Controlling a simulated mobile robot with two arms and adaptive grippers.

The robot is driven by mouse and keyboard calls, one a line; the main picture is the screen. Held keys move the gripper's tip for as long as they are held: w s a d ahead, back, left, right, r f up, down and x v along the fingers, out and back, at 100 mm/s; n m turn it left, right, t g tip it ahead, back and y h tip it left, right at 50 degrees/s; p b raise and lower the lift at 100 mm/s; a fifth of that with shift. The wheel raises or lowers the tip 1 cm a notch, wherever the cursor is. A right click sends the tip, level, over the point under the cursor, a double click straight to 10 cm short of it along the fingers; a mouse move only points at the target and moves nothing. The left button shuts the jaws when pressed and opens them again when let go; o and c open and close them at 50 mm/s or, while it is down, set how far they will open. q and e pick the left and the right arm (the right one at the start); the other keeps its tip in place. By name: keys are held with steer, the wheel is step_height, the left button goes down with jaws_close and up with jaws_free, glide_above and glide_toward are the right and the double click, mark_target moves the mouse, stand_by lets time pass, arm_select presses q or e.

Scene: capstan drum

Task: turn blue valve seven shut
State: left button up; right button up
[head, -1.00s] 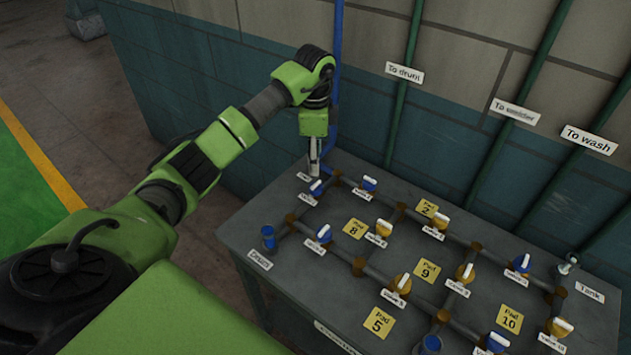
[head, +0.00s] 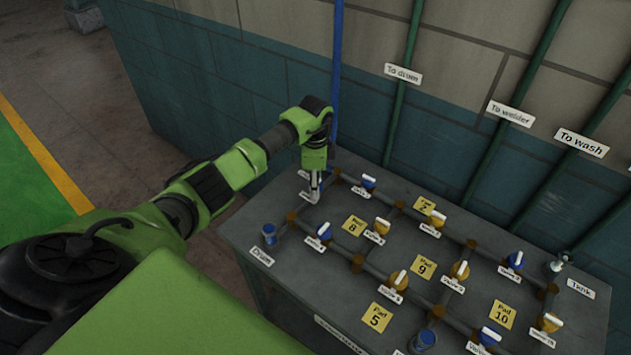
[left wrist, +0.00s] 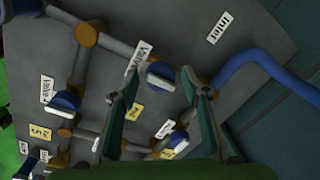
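A blue valve with a white handle (left wrist: 160,75) sits on the grey pipe in the left wrist view, with a label beside it that reads "Valve"; its number is not legible. My left gripper (left wrist: 160,97) is open, its two fingers apart on either side of this valve, and nothing is held. In the head view my left gripper (head: 314,191) points down at the pipework's back left corner and hides the valve there. Other blue valves stand at the back (head: 368,182), the left middle (head: 324,231), the right (head: 515,262) and the front (head: 490,337). My right gripper is not in view.
Yellow valves (head: 382,226) and yellow pad labels (head: 355,226) stand close by on the grey table (head: 240,228). A blue pipe (head: 336,90) rises along the wall behind my gripper. A blue cup-like fitting (head: 269,235) stands at the left edge.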

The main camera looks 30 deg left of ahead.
arm_select(q)
steer(key=c, duration=0.8)
steer(key=shift+m, duration=0.4)
steer(key=shift+a+f+m+b, duration=0.1)
steer(key=shift+m+b, duration=0.75)
steer(key=shift+m, duration=0.15)
steer(key=m+b, duration=0.2)
steer(key=m, duration=0.2)
steer(key=shift+m+h+b, duration=0.3)
steer(key=shift+b, duration=0.05)
steer(key=m+b, duration=0.3)
steer(key=m, duration=0.3)
steer(key=shift+w+b, duration=0.15)
steer(key=shift+b, duration=0.15)
steer(key=shift+m+b, duration=0.9)
steer(key=shift+m, duration=1.5)
